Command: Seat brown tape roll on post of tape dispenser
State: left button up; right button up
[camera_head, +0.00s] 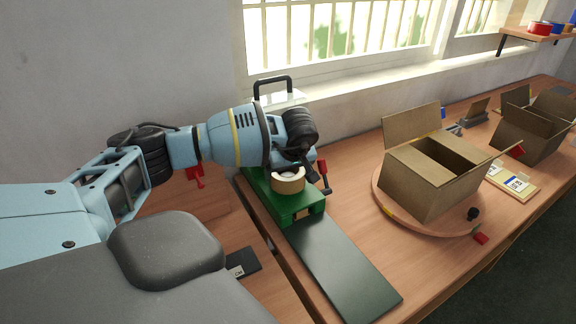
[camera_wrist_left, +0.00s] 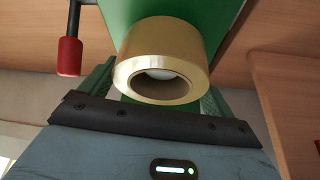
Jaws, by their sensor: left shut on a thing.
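The brown tape roll (camera_head: 288,186) is upright at the green tape dispenser (camera_head: 262,187), close over its green top in the head view. My left gripper (camera_head: 290,167) reaches down from above and is shut on the roll. In the left wrist view the roll (camera_wrist_left: 172,42) shows its open end, with something pale inside the bore, perhaps the post. The green dispenser (camera_wrist_left: 118,12) lies behind it. Whether the roll rests fully down is hidden, and the finger contact is not clear. My right gripper is not in view.
A red-handled lever (camera_head: 323,173) stands close right of the roll; its red grip also shows in the left wrist view (camera_wrist_left: 69,57). A dark green plate (camera_head: 345,262) extends toward the front. An open cardboard box (camera_head: 425,180) stands on a round turntable (camera_head: 385,205) at right.

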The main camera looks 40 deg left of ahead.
pick_arm(q)
jog(key=shift+f, duration=0.55)
jog(key=o, duration=0.8)
jog(key=v, duration=0.8)
jog(key=shift+f, duration=0.1)
dwell(0.3)
